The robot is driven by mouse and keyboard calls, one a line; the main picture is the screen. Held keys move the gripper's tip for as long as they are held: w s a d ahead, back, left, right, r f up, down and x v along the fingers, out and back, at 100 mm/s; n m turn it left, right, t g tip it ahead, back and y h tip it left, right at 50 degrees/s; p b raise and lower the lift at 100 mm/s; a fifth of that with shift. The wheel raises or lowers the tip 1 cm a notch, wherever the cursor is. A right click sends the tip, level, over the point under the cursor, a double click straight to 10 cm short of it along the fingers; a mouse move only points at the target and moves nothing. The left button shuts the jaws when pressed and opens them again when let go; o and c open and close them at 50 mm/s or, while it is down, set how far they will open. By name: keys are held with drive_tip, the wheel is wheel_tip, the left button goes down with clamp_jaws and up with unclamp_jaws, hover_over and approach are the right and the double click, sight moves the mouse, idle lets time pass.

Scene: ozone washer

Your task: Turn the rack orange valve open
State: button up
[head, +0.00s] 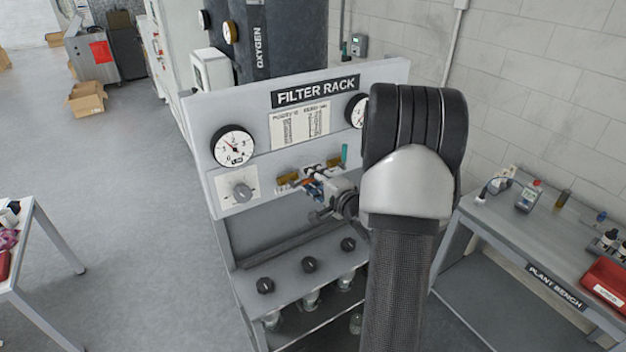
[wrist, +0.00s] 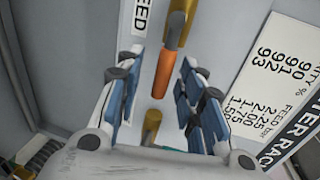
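The orange valve handle (wrist: 161,74) shows in the wrist view on a brass valve body (wrist: 177,28). It lies between the two blue-padded fingers of my gripper (wrist: 162,62), with a visible gap on each side. My gripper is open, and no finger clearly touches the handle. In the head view my gripper (head: 317,188) is at the front panel of the filter rack (head: 225,200), near the brass fittings (head: 288,177). It hides most of the orange handle there.
A teal handle (head: 345,153) stands just right of the valve area. Several black knobs (head: 309,264) sit on the lower shelf. The plant bench (head: 500,222) is on the right.

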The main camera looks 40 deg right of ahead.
drive_tip(key=v, duration=1.1)
drive_tip(key=shift+s, duration=0.4)
drive_tip(key=shift+a, duration=0.1)
